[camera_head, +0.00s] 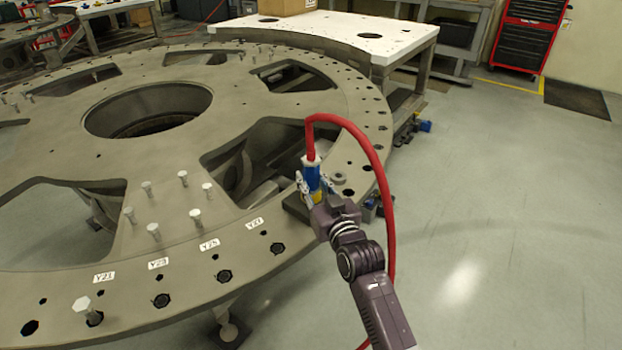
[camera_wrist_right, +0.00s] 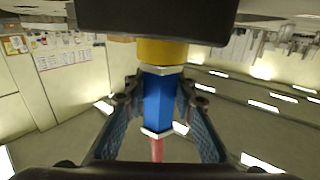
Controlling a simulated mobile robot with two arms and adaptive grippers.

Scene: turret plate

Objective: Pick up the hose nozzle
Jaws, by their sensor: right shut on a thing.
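The hose nozzle (camera_head: 312,176) is blue with a white collar and a yellow band, and a red hose (camera_head: 372,150) runs from its top. My right gripper (camera_head: 311,190) is shut on the nozzle at the rim of the turret plate (camera_head: 120,240). In the right wrist view the blue nozzle body (camera_wrist_right: 158,102) lies between the two fingers of my right gripper (camera_wrist_right: 158,115). The nozzle is upright in the head view. I cannot tell whether its lower end touches the dark block (camera_head: 297,206) beside it. My left gripper is not in view.
The red hose arches over and hangs down right of the plate, close to my right arm. Several bolts (camera_head: 195,215) stand up from the plate, which has large openings. A white-topped table (camera_head: 345,32) stands behind. The floor at the right (camera_head: 500,200) is clear.

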